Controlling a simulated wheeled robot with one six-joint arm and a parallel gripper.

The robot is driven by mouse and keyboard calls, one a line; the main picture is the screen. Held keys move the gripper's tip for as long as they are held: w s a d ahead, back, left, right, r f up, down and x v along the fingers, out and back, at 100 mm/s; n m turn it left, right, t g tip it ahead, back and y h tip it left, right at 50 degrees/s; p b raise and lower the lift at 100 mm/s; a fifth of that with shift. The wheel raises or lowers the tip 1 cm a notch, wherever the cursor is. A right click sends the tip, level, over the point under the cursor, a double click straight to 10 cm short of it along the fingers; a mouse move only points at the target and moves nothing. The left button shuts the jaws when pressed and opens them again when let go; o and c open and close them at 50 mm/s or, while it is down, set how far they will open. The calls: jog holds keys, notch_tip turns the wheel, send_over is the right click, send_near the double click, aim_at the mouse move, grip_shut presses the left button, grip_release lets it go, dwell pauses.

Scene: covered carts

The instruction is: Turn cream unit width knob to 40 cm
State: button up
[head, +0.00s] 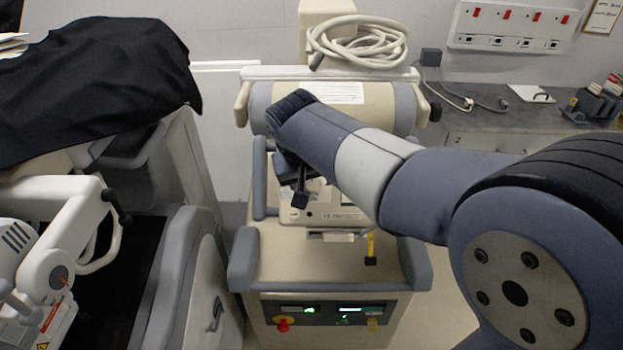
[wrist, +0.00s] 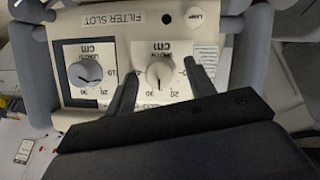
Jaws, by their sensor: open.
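The cream unit (head: 350,216) sits on the cart in the middle of the head view, partly behind my arm. In the wrist view its panel (wrist: 80,22) appears upside down, with a "FILTER SLOT" label. The pale width knob (wrist: 159,73) sits on a white dial marked in cm, with 20 and 30 readable. Its setting is too small to read surely. A greyer length knob (wrist: 89,72) is to its left. My gripper (wrist: 159,68) is open, one finger on each side of the width knob; contact cannot be told. In the head view my gripper (head: 299,190) is over the unit.
The cart has grey bumpers (head: 243,258) and a front panel (head: 330,311) with lit displays and a red button. A black-covered machine (head: 100,85) stands close on the left. A cylindrical housing (head: 385,105) with coiled cable (head: 360,42) is behind. A counter (head: 470,105) is at right.

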jog(key=shift+c, duration=0.4)
jog(key=c, duration=0.9)
jog(key=shift+m, duration=0.3)
jog(key=m+b, duration=0.1)
jog(key=m+y+b, duration=0.1)
jog(key=m, duration=0.1)
jog(key=shift+d+y, duration=0.2)
jog(key=shift+y, duration=0.1)
jog(key=m+y+b, duration=0.1)
jog(key=m, duration=0.1)
jog(key=m+y+b, duration=0.1)
jog(key=m, duration=0.1)
jog(key=shift+d+f+m+t+b, duration=0.1)
jog(key=shift+m+t+b, duration=0.2)
jog(key=m+t+y+b, duration=0.1)
jog(key=m+b, duration=0.1)
jog(key=m, duration=0.2)
jog(key=shift+s+d, duration=0.1)
jog(key=shift+s+m+t+y+b, duration=0.1)
jog(key=shift+m+t+y+b, duration=0.5)
jog(key=shift+m, duration=1.1)
